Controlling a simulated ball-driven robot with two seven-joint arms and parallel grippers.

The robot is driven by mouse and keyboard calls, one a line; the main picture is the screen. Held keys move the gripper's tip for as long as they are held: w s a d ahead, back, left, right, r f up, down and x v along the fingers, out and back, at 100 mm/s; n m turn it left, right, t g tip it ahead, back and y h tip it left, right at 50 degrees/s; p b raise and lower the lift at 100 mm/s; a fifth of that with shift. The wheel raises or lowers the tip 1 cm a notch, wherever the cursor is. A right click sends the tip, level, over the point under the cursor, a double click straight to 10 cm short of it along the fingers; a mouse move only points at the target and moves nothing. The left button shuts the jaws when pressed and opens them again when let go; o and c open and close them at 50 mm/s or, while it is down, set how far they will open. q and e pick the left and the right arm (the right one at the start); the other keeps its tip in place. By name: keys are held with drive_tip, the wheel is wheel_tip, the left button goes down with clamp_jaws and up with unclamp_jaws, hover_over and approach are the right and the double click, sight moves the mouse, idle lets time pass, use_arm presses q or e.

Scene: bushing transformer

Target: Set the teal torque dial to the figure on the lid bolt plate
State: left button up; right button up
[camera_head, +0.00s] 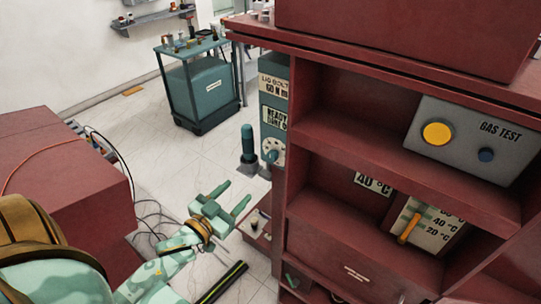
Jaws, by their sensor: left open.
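The lid bolt plate (274,85) is a pale label at the top of a teal panel on the left side of the red cabinet. Its second line looks like "60 N m", partly cut off. A pale round dial face (272,151) with dark marks sits low on that panel, partly hidden by the cabinet edge; its setting is too small to read. A teal upright knob or handle (248,143) stands just left of it. My left gripper (237,193) is open and empty, below and left of the dial, apart from it. My right gripper is out of view.
The red cabinet (345,255) fills the right side. It holds a "GAS TEST" box (474,140) and a temperature gauge (423,226). A red block (75,195) stands left, with cables on the floor. A teal cart (203,85) stands behind. Open floor lies between.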

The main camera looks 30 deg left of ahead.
use_arm(q)
drive_tip(key=w, duration=0.3)
approach(270, 159)
drive_tip(key=w, duration=0.5)
drive_tip(key=shift+w+d+r, duration=0.1)
drive_tip(key=shift+d+r, duration=0.05)
drive_tip(key=shift+d, duration=0.05)
drive_tip(key=shift+w+d, duration=0.15)
drive_tip(key=shift+w, duration=1.7)
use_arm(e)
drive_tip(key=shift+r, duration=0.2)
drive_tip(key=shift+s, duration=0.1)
use_arm(q)
drive_tip(key=c, duration=1)
